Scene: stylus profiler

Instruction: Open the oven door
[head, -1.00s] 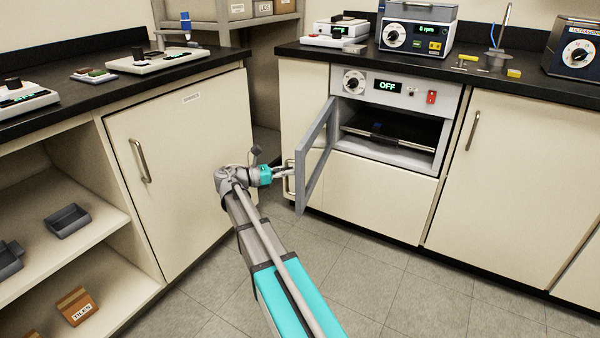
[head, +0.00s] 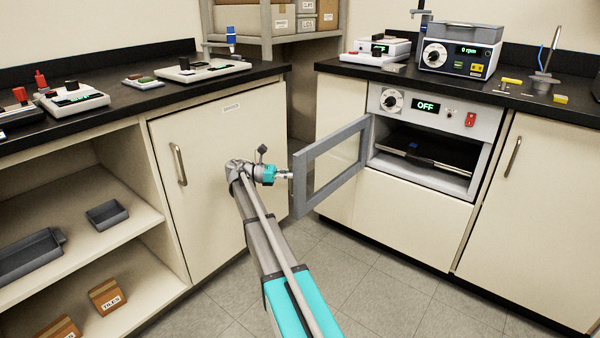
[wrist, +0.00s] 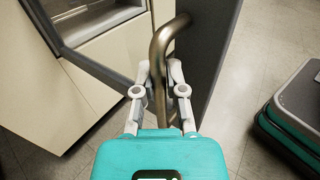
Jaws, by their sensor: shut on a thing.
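The oven (head: 403,180) is built into the cabinet under the right counter, and its display reads OFF. Its grey framed door (head: 331,160) stands wide open, swung out to the left on its left-hand hinge side. The cavity is exposed, with a dark rack or tray (head: 428,150) inside. My gripper (head: 286,175) is at the door's free edge. In the wrist view my gripper (wrist: 160,80) is shut around the bronze curved door handle (wrist: 160,52), with one finger on each side of the bar. The handle is mostly hidden in the head view.
A left cabinet (head: 215,165) with a bar handle stands close behind my gripper. Instruments, including a device reading 0 rpm (head: 458,50), stand on the right counter. Open shelves at left hold grey bins (head: 107,214) and boxes. The tiled floor (head: 375,270) in front is clear.

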